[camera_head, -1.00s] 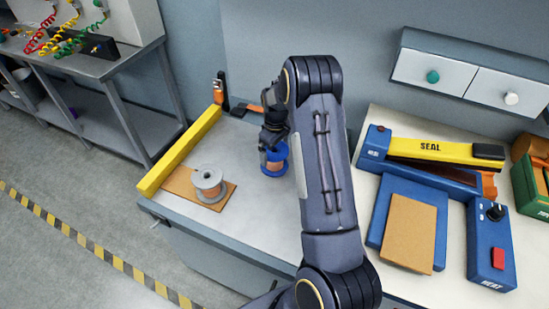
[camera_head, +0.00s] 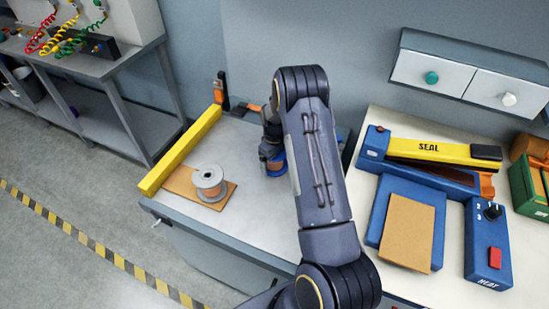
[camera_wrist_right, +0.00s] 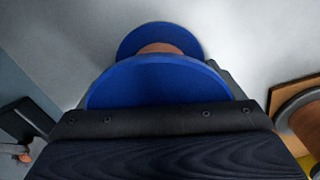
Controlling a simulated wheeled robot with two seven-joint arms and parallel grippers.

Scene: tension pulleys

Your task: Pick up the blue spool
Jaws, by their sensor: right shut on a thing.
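The blue spool (camera_head: 277,165), with copper-coloured winding between blue flanges, is at the back of the grey worktop in the head view, partly hidden by my right arm. My right gripper (camera_head: 271,150) is over the spool and shut on it. In the right wrist view the blue spool (camera_wrist_right: 160,75) fills the space at the dark gripper (camera_wrist_right: 160,115), with its two flanges and a strip of winding showing. I cannot tell whether the spool touches the worktop. My left gripper is not in view.
A grey spool (camera_head: 209,182) with copper winding stands on a brown board (camera_head: 183,182) beside a yellow bar (camera_head: 180,150). A blue and yellow sealer (camera_head: 430,165) and a cardboard piece (camera_head: 407,232) lie on the right. The worktop's front middle is clear.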

